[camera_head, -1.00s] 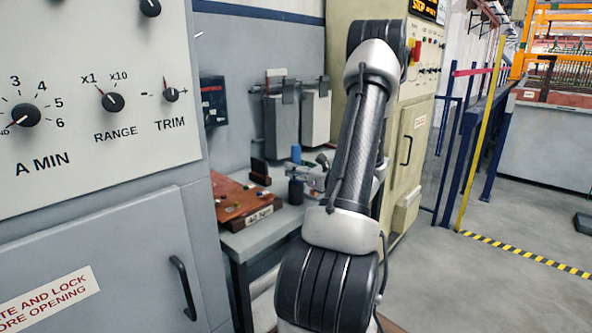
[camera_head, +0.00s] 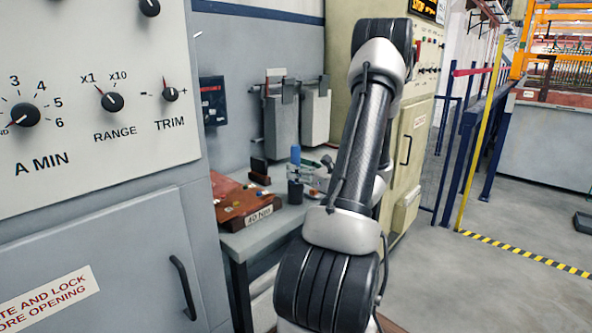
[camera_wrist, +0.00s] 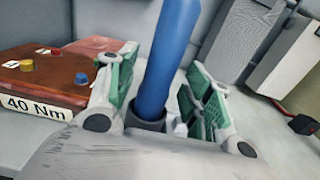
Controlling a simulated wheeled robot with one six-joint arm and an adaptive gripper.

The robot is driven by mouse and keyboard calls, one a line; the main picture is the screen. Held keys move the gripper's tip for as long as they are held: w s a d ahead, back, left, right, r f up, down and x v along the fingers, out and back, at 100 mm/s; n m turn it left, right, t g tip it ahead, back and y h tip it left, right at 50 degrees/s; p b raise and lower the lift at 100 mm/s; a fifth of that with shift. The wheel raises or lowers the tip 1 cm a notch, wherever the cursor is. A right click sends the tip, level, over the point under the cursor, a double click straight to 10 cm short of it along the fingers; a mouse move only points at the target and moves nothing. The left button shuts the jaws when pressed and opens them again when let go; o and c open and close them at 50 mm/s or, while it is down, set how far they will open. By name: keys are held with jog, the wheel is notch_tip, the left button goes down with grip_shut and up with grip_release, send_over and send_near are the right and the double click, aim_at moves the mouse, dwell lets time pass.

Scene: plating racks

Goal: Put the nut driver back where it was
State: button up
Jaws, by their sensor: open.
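The nut driver shows its blue handle (camera_head: 295,154) upright above a dark cup (camera_head: 295,192) on the bench. In the wrist view the blue shape (camera_wrist: 169,62) leans slightly right, its lower end inside the dark round cup (camera_wrist: 148,124). My gripper (camera_wrist: 160,68) is open, its green-padded fingers on either side of the nut driver with gaps visible. In the head view my gripper (camera_head: 310,174) is small and partly hidden by my arm, just right of the cup. The nut driver's tip is hidden in the cup.
A red-brown board (camera_head: 236,200) with coloured knobs and a "40 Nm" label lies left of the cup. Two grey boxes (camera_head: 281,120) hang on the wall behind the bench (camera_head: 258,236). A beige cabinet (camera_head: 408,150) stands to the right.

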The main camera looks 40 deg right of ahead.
jog(key=s, duration=1)
jog(key=w+a+r+n+g+y, duration=0.1)
jog(key=a+r+n+g+y, duration=0.15)
jog(key=a+n+y, duration=0.4)
jog(key=w+a+r+n+g+y, duration=0.15)
jog(key=a+n+g, duration=0.25)
jog(key=a, duration=0.6)
jog(key=s+a+n+g, duration=0.55)
jog(key=a+n, duration=0.25)
jog(key=a, duration=0.3)
jog(key=s+a+r+n+g+h, duration=0.25)
jog(key=s+n+g, duration=0.2)
jog(key=n, duration=0.25)
notch_tip(320, 180, up, 5)
jog(key=s+d+n+t+h, duration=0.2)
jog(key=n+h, duration=0.4)
jog(key=n, duration=0.3)
jog(key=shift+s+d+n+t+h, duration=0.35)
jog(key=shift+s+d+t, duration=0.05)
jog(key=shift+d+t, duration=0.05)
